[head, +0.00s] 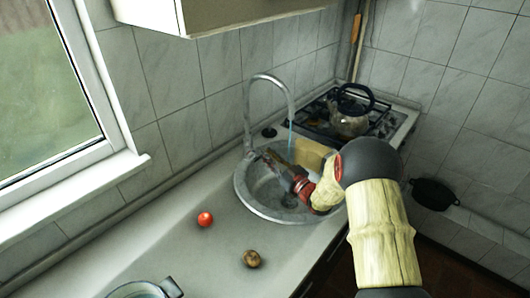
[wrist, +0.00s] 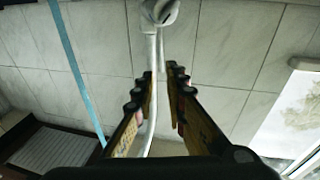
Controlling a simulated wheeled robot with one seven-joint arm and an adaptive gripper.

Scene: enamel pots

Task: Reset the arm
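My gripper (wrist: 161,72) shows in the wrist view with its two dark-edged, yellowish fingers apart and nothing between them. The faucet pipe shows behind the gap. In the head view my arm reaches in from the lower right, and its wrist is over the round metal sink (head: 262,208). The fingers are small and hard to make out there, near the faucet (head: 247,112).
A red tomato (head: 205,219) and a brown round item (head: 252,259) lie on the counter (head: 175,245). A pot (head: 145,291) is cut off at the bottom. A kettle (head: 349,122) stands on the stove. A dark pot (head: 433,194) is at right. A light-blue strip (head: 291,140) hangs below the spout.

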